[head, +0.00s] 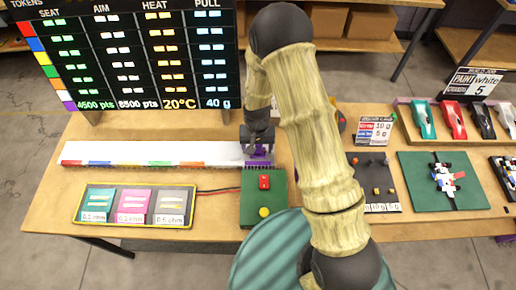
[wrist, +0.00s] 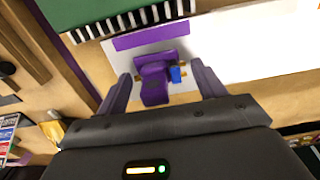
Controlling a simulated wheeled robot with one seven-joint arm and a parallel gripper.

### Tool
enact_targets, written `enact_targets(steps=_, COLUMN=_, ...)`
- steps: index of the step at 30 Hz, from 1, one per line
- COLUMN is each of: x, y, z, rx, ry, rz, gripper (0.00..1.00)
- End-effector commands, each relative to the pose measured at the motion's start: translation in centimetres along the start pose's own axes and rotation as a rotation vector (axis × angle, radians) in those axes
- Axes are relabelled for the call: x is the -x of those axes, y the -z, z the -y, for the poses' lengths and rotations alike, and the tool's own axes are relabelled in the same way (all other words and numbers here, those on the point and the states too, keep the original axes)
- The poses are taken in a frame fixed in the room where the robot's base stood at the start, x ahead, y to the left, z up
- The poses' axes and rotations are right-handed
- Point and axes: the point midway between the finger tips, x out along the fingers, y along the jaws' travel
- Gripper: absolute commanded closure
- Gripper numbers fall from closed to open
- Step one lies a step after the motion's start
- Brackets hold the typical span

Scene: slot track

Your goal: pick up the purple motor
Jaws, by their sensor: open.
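The purple motor (wrist: 154,82) lies on the white track strip beside a purple band, in the wrist view. It has a small blue part and brass-coloured ends at its sides. My gripper (wrist: 158,82) is open, with one finger on each side of the motor and a gap to both. I cannot tell whether the fingers are level with it. In the head view my gripper (head: 258,148) is over the right end of the white track (head: 150,153) and mostly hides the motor.
A tray (head: 88,222) of labelled cards is to the left. A scoreboard (head: 130,55) stands behind. A green mat (head: 420,200) with a small car lies right.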

Motion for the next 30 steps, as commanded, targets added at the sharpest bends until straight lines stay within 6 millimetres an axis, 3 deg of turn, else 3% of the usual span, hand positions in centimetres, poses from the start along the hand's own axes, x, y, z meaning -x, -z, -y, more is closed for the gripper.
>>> enact_targets(steps=16, x=-0.15, y=0.02, z=0.02, rx=0.000, ry=0.000, rz=-0.001, gripper=0.31)
enact_targets(steps=17, x=-0.15, y=0.02, z=0.02, rx=0.000, ry=0.000, rz=-0.001, gripper=0.33)
enact_targets(steps=24, x=-0.14, y=0.02, z=0.02, rx=0.000, ry=0.000, rz=-0.001, gripper=0.80)
enact_targets(steps=30, x=-0.12, y=0.03, z=0.02, rx=0.000, ry=0.000, rz=-0.001, gripper=0.82)
